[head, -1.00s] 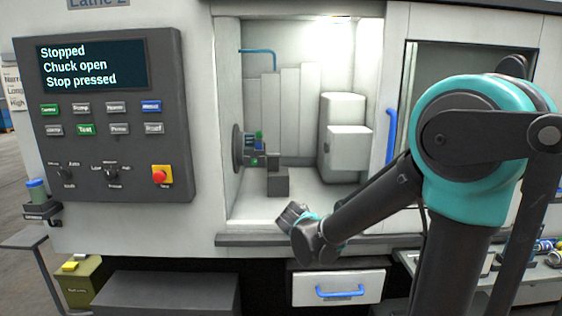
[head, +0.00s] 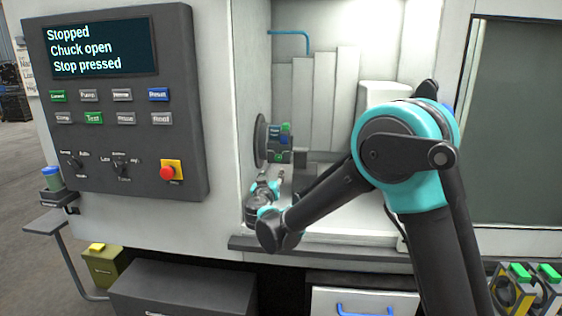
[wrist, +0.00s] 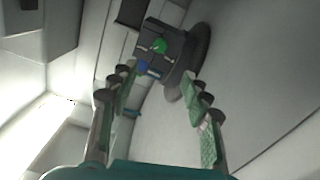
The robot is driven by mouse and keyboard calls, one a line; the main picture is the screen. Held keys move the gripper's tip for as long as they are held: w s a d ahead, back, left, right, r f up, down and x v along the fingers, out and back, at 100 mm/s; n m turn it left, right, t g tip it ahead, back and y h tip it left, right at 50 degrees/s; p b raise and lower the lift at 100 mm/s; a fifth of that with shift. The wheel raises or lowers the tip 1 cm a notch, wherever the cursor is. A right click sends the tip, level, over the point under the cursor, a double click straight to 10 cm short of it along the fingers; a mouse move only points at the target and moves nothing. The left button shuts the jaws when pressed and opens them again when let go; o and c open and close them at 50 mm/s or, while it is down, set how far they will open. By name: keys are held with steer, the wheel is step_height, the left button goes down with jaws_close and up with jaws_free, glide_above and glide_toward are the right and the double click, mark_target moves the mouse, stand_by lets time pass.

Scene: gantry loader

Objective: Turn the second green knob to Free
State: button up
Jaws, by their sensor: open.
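The chuck (head: 261,140) is mounted on the left inner wall of the lathe's open bay and carries a dark block. Round green knobs show on this block, one at the top (head: 286,127) and one lower on its face (head: 279,156), with blue parts between them. In the wrist view a green knob (wrist: 159,46) faces me, with a blue part (wrist: 142,67) just below-left. I cannot tell which knob is second or read its markings. My gripper (wrist: 158,84) is open and empty, its fingers short of the block. In the head view it is below the chuck, partly hidden by my arm.
The control panel (head: 190,105) stands left of the bay, with a red stop button (head: 167,172) and a screen reading "Stopped, Chuck open, Stop pressed". The bay's lower sill (head: 320,250) runs under my arm. More green-topped items (head: 520,271) stand at lower right.

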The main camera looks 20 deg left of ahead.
mark_target(278, 159)
steer(key=x, duration=1.4)
steer(key=shift+w, duration=0.35)
jaws_close()
